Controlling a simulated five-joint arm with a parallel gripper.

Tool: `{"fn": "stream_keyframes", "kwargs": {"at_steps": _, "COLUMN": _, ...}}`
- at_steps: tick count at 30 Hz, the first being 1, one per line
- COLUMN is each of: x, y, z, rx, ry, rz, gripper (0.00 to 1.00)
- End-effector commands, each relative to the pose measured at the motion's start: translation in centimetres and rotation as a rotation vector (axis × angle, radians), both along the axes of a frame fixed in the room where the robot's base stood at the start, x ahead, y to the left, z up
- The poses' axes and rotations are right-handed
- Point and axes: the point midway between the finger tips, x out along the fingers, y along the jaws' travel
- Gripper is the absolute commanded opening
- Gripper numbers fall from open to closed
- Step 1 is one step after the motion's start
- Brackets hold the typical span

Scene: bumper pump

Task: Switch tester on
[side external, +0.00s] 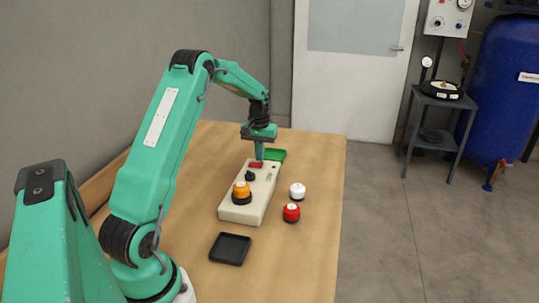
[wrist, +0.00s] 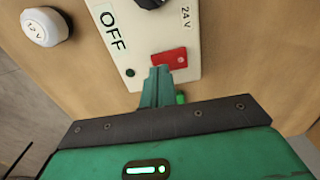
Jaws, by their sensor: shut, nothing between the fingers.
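The tester is a cream box (side external: 258,197) lying on the wooden table. In the wrist view its end plate (wrist: 110,59) carries a printed "OFF" and "24 V". A red rocker switch (wrist: 169,59) sits near that end and also shows in the side view (side external: 255,165). A small dark green round lamp (wrist: 130,72) looks unlit. My gripper (wrist: 162,72) is shut and empty, its tips right at the edge of the red switch; I cannot tell whether they touch it. In the side view my gripper (side external: 259,158) points down at the box's far end.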

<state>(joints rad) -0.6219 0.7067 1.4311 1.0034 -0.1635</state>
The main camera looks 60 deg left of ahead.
Motion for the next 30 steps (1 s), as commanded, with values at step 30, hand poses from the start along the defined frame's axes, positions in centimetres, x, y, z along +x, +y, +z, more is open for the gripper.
{"fn": "stream_keyframes", "kwargs": {"at_steps": 30, "x": 0.0, "y": 0.0, "z": -1.1, "rx": -0.001, "ry": 0.001, "rz": 0.0, "gripper": 0.0}}
